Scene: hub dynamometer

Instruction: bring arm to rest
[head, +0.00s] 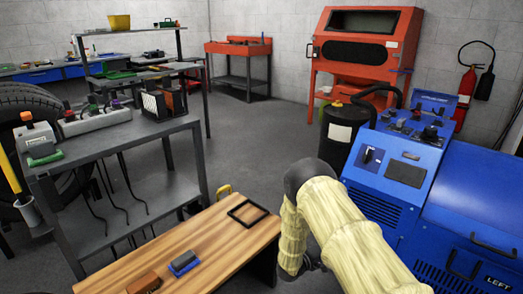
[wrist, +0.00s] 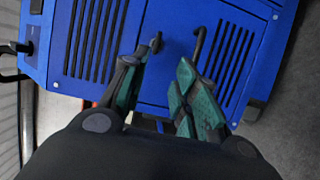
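My arm (head: 345,225), in a pale yellow sleeve, rises from the lower right of the head view, bends at a dark joint and points down between the wooden bench and the blue machine. My gripper (wrist: 165,72) shows in the wrist view with its two teal-padded fingers apart and nothing between them. The blue machine's vented panel (wrist: 165,20) lies beyond the fingertips; I cannot tell how far. In the head view the gripper is mostly hidden behind the sleeve.
The wooden bench (head: 215,245) holds a black frame (head: 247,212), a blue-and-grey block (head: 184,262) and a brown block (head: 143,283). The blue machine (head: 470,215) stands close on the right. A grey shelf cart (head: 120,135) stands left. Grey floor (head: 250,130) is clear behind.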

